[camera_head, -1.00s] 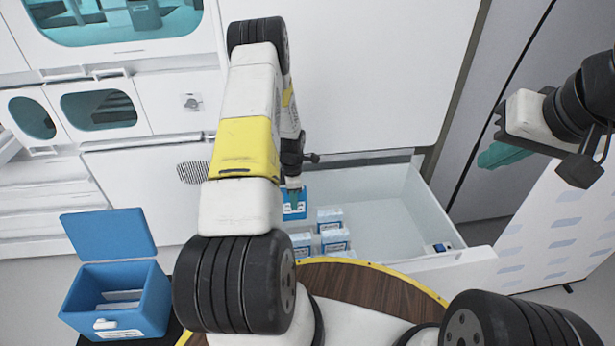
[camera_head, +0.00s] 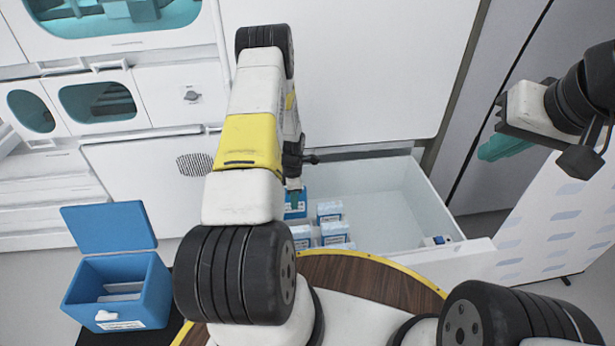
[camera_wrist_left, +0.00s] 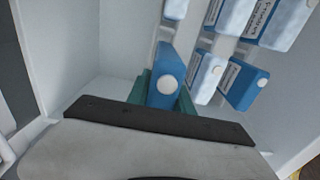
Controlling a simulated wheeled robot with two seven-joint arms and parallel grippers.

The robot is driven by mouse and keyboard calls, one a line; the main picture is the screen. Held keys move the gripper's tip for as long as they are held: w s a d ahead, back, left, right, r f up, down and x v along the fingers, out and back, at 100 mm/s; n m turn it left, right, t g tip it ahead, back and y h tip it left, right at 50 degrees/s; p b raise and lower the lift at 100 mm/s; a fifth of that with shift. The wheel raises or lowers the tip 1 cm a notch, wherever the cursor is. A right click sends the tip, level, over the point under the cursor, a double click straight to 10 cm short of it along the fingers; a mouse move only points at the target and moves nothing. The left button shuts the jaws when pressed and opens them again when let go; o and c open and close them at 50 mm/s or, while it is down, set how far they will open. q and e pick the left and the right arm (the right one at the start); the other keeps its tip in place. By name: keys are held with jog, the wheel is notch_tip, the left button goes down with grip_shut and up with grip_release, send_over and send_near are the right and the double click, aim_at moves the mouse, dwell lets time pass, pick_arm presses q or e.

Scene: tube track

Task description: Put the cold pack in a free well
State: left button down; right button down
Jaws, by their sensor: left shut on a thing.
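My left gripper (camera_head: 294,197) reaches down into the open white drawer (camera_head: 400,205). It is shut on a blue cold pack (camera_head: 298,211), mostly hidden behind the arm in the head view. In the left wrist view the cold pack (camera_wrist_left: 160,75) stands between the teal fingers, with a white round spot on it. I cannot tell whether it touches the drawer floor. A blue box (camera_head: 120,295) with its lid up stands at the left, with pale flat pieces (camera_head: 120,292) inside. My right gripper (camera_head: 495,147) hangs empty at the right; its jaw opening is unclear.
Several blue-and-white packs (camera_head: 330,210) stand in the drawer close to the held one; they also show in the left wrist view (camera_wrist_left: 243,83).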

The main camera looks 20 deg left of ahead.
aim_at(295, 216)
pick_arm(q)
jog(key=shift+f, duration=0.1)
jog(key=shift+f, duration=1.65)
jog(key=shift+f, duration=0.15)
jog(key=shift+f, duration=1.1)
jog(key=shift+f, duration=0.15)
jog(key=shift+f, duration=1.25)
jog(key=shift+f, duration=0.2)
jog(key=shift+f, duration=0.15)
jog(key=c, duration=1)
grip_release()
jog(key=shift+c, duration=0.2)
